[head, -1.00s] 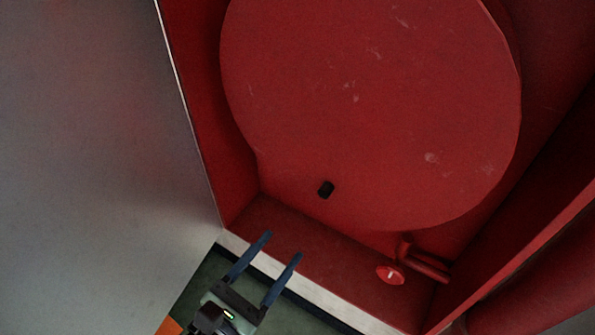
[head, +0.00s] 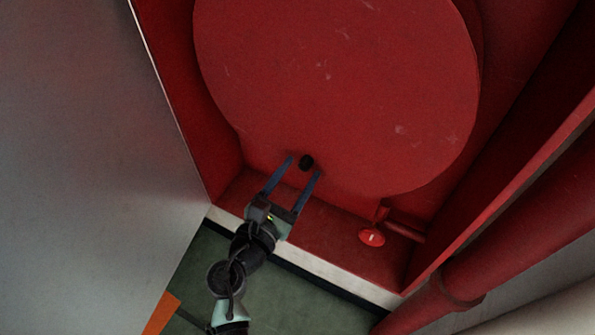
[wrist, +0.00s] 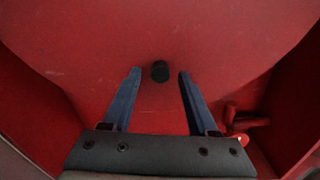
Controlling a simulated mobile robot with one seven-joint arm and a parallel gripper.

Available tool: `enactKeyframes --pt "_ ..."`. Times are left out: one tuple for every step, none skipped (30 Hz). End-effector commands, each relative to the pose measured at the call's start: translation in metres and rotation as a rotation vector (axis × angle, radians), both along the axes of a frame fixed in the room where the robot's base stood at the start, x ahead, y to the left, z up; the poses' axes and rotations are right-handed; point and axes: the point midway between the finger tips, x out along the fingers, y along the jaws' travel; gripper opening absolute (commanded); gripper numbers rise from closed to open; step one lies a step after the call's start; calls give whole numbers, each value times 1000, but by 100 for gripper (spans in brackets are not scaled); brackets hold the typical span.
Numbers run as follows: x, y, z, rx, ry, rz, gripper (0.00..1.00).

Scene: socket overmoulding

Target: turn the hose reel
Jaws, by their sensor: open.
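The hose reel (head: 340,90) is a large red disc inside a red cabinet, filling the upper middle of the head view. A small black knob (head: 306,162) sticks out near its lower edge. My gripper (head: 305,166) is open, its two blue fingers pointing at the reel, one on each side of the knob in the picture. In the wrist view the knob (wrist: 160,71) appears between and slightly beyond the fingertips (wrist: 160,72). I see no contact with it. The reel (wrist: 150,40) fills most of that view.
A red valve wheel (head: 372,237) on a short pipe sits at the cabinet's lower right. A grey door panel (head: 90,150) stands at the left. A thick red pipe (head: 500,255) runs outside the right cabinet wall. Green floor (head: 290,295) lies below.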

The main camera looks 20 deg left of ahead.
Motion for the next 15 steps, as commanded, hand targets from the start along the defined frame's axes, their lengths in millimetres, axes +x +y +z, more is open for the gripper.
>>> enactKeyframes --pt "0 0 0 0 0 0 59" --pt "0 0 0 0 0 0 59" --pt "0 0 0 0 0 0 59" --pt "0 0 0 0 0 0 59" --pt "0 0 0 0 0 0 59" --pt "0 0 0 0 0 0 59" --pt "0 0 0 0 0 0 54" --pt "0 0 0 0 0 0 49" --pt "0 0 0 0 0 0 41" --pt "0 0 0 0 0 0 36" --pt "0 0 0 0 0 0 31" --pt "0 0 0 0 0 0 23" --pt "0 0 0 0 0 -1 18" --pt "0 0 0 0 0 -1 13" --pt "0 0 0 0 0 0 5"
